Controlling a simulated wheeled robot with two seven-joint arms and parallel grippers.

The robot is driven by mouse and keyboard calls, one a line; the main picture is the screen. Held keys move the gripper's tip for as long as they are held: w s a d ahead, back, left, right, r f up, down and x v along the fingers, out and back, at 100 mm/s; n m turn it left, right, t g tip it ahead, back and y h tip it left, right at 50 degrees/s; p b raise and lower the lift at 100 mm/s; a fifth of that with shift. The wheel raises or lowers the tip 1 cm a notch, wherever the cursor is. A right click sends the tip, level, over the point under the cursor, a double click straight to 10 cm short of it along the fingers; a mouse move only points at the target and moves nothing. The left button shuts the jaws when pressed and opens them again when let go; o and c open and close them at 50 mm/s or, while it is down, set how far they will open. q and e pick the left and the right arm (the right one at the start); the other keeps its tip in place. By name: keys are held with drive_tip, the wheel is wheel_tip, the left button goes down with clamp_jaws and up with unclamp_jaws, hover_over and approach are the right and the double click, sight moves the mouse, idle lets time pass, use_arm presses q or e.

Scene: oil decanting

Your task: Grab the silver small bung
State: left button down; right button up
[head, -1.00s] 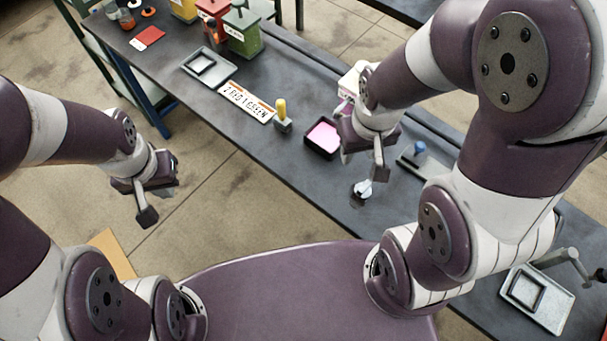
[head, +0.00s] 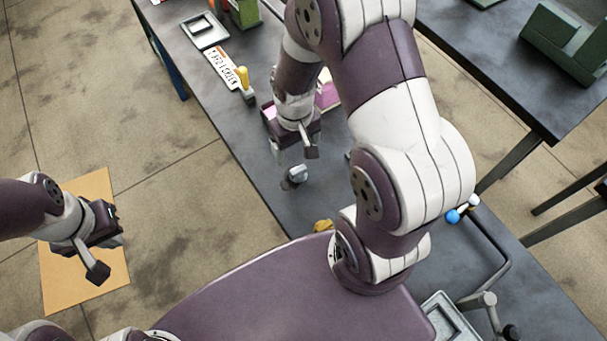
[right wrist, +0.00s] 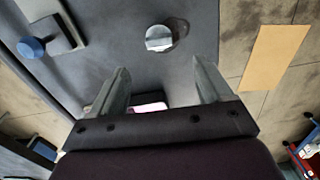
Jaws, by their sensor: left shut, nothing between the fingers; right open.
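The silver small bung (head: 297,174) stands on the dark workbench (head: 262,192), near its front edge, just below my right gripper in the head view. My right gripper (head: 293,152) is open and empty, pointing down close to the bung. In the right wrist view the bung (right wrist: 159,38) is a round silver top with a dark shadow beside it. It lies beyond the open fingertips (right wrist: 162,75), roughly centred between them and not touching either. My left gripper (head: 97,270) is shut and empty, off the bench at the left, above the floor.
A yellow-handled stamp (head: 243,78), a number plate (head: 222,66) and a grey tray (head: 206,31) lie farther up the bench. A pink-filled tray (head: 328,97) sits behind my right gripper. A blue-knobbed block (right wrist: 32,47) is left of the bung in the wrist view.

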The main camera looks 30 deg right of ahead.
sight(298, 170)
drive_tip(key=f, duration=0.9)
drive_tip(key=shift+s+f+p, duration=0.2)
drive_tip(key=shift+f+p, duration=0.1)
drive_tip(key=shift+p, duration=0.1)
drive_tip(key=shift+s+r, duration=0.1)
drive_tip(key=shift+s, duration=0.05)
drive_tip(key=shift+c, duration=0.9)
drive_tip(key=c, duration=1)
